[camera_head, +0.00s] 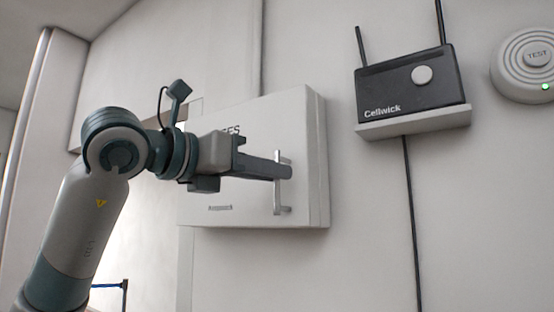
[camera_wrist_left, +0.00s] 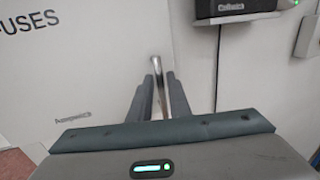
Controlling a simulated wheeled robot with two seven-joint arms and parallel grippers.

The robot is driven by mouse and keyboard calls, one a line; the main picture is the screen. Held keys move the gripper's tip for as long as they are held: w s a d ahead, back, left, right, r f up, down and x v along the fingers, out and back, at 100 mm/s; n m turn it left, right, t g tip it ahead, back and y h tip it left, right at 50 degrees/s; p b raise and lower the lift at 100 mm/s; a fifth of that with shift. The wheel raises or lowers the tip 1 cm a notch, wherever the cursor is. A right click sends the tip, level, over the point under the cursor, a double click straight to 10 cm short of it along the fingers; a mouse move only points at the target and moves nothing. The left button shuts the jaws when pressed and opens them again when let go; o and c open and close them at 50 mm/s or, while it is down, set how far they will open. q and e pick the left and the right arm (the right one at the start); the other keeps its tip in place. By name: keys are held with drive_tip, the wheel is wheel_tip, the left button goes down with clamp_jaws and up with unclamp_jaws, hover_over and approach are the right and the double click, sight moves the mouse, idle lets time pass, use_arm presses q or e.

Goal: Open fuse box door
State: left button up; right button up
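The white fuse box (camera_head: 318,160) is on the wall in the head view, and its door (camera_head: 255,204) appears closed. A vertical metal bar handle (camera_head: 278,199) stands near the door's right edge. My left gripper (camera_head: 286,172) comes in from the left, and its dark fingers reach across the handle. In the left wrist view the handle (camera_wrist_left: 156,66) runs between the two fingertips of the left gripper (camera_wrist_left: 160,82), with little or no gap on either side; they look shut on it. The door (camera_wrist_left: 85,75) with "USES" lettering shows left. My right gripper is not in view.
A black Cellwick router (camera_head: 412,85) with two antennas sits on a small shelf (camera_head: 415,122) to the right of the box. A cable (camera_head: 412,220) hangs below it. A round TEST device (camera_head: 515,75) is at upper right. The wall below the box is clear.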

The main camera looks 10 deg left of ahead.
use_arm(q)
drive_tip(key=shift+p+x, duration=0.3)
drive_tip(key=shift+x, duration=0.6)
clamp_jaws()
drive_tip(key=shift+s, duration=0.1)
